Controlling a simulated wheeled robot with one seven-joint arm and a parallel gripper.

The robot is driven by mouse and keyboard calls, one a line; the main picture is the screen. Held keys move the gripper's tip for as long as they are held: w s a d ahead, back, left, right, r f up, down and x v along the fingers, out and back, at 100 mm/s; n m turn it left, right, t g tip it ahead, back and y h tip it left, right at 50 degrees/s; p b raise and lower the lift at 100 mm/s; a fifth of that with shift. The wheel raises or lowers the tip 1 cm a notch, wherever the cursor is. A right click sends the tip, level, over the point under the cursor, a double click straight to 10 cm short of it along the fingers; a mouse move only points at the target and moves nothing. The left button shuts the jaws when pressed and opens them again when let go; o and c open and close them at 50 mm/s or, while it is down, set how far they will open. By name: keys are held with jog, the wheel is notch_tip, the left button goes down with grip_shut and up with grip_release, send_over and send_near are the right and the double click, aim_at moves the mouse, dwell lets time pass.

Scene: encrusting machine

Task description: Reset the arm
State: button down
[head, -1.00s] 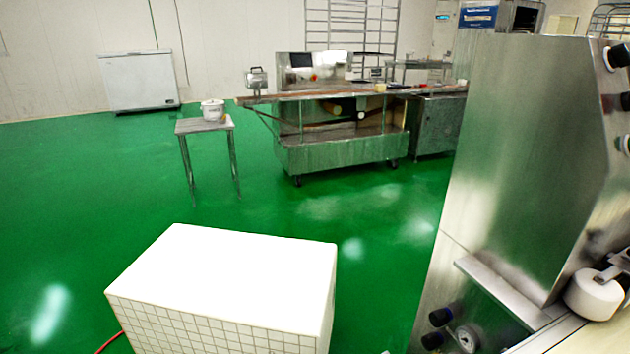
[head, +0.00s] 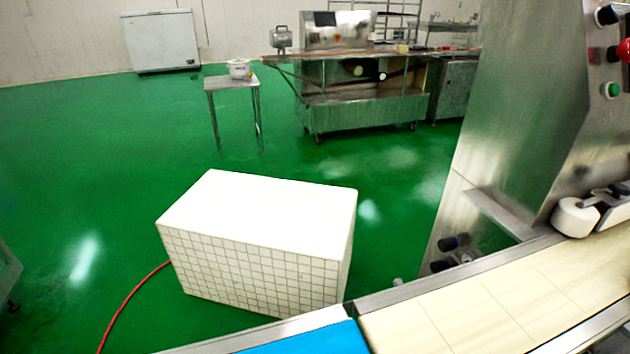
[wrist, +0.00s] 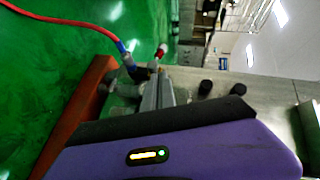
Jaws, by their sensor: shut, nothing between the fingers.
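In the wrist view, a purple housing (wrist: 200,150) with a black edge and a small lit indicator fills the lower part, close to the camera. The wrist picture is turned sideways, with green floor at left and the ceiling at upper right.
In the head view, a conveyor (head: 500,308) with a blue section (head: 300,340) crosses the front right, beside a tall steel machine (head: 530,120). A white tiled box (head: 260,205) stands on green floor beyond. A red cable (head: 130,305) lies left. Open floor lies at left.

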jog(key=s+d+r+n+t+y+p, duration=0.15)
jog(key=s+r+n+p, duration=0.35)
jog(key=s+r, duration=0.5)
jog(key=s+d+r+n+y+p, duration=0.15)
jog(key=s+r+n+p, duration=0.4)
jog(key=s, duration=0.95)
jog(key=s+a+r+n+p, duration=0.1)
jog(key=s+r+n+p, duration=0.1)
jog(key=s+r, duration=0.4)
jog(key=s+a+r+n+y+p, duration=0.1)
jog(key=s+r, duration=0.5)
jog(key=r, duration=1)
jog(key=s+a+r+n+g+p, duration=0.1)
jog(key=s+a+r+n+p, duration=0.2)
jog(key=r, duration=0.8)
jog(key=s+n+p, duration=0.2)
jog(key=s, duration=0.1)
jog(key=shift+s, duration=0.15)
jog(key=shift+a, duration=0.1)
